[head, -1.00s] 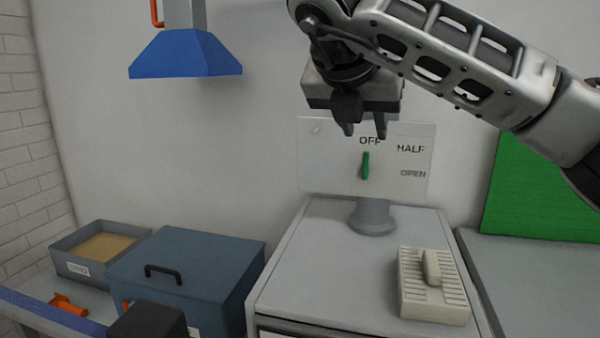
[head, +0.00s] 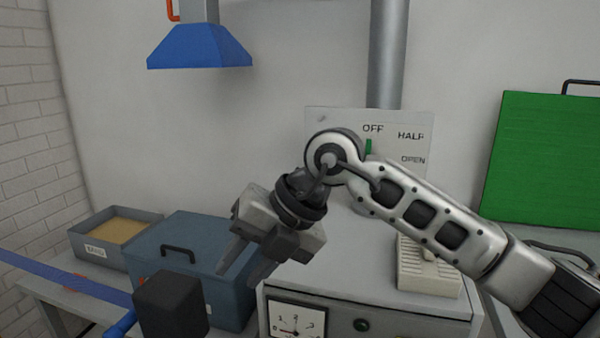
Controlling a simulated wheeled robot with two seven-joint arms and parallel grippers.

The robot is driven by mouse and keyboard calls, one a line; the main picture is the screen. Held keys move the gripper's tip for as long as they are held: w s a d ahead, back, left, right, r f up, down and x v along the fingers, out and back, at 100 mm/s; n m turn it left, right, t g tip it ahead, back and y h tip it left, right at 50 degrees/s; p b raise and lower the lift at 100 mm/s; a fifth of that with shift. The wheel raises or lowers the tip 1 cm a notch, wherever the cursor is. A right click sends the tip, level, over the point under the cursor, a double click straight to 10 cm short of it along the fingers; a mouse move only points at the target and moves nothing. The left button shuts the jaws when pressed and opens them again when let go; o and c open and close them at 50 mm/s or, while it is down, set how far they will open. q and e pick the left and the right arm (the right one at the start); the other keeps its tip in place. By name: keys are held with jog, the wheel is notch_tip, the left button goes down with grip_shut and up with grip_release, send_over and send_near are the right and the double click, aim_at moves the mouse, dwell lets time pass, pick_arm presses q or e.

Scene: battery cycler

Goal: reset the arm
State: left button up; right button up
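My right gripper (head: 248,270) hangs tilted down to the left, in front of the grey cabinet's left edge and the blue box. Its two fingers are apart with nothing between them. Its arm comes in from the lower right and crosses in front of the cabinet top. A dark block and a blue rod show at the lower left; I cannot tell whether they belong to my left arm. No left gripper fingers show.
A wall panel (head: 318,120) reads OFF, HALF and OPEN; its green lever (head: 369,146) is partly hidden by my arm. The grey cabinet (head: 400,318) carries a ribbed beige block (head: 425,278). A blue lidded box (head: 222,239) and a sand tray (head: 85,247) stand left.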

jog(key=s+a+r+m+g+y, duration=0.1)
jog(key=s+a+g+y, duration=0.1)
jog(key=s+y, duration=0.25)
jog(key=s+a+m+g+y, duration=0.1)
jog(key=s+a+g+y, duration=0.15)
jog(key=y, duration=0.35)
jog(key=w+d+f+m+t+h, duration=0.1)
jog(key=w+d+f+m+t, duration=0.2)
jog(key=d+m+t, duration=0.55)
jog(key=w+d+f+m+t, duration=0.3)
jog(key=f+m+t, duration=0.1)
jog(key=m+t, duration=0.85)
jog(key=s+d+f+m+h, duration=0.1)
jog(key=d+f+m+h, duration=0.4)
jog(key=f, duration=0.3)
jog(key=s+d+f+m+h, duration=0.2)
jog(key=d+f+m+h, duration=0.3)
jog(key=f, duration=0.3)
jog(key=s+d+f+m+g+h, duration=0.1)
jog(key=s+d+f+g+h, duration=0.1)
jog(key=s+f, duration=0.3)
jog(key=s+d+f+m+g+h, duration=0.1)
jog(key=s+d+f+g, duration=0.2)
jog(key=s+f, duration=0.3)
jog(key=shift+s+f+g+h, duration=0.35)
jog(key=shift+f+g, duration=0.15)
jog(key=shift+g, duration=0.25)
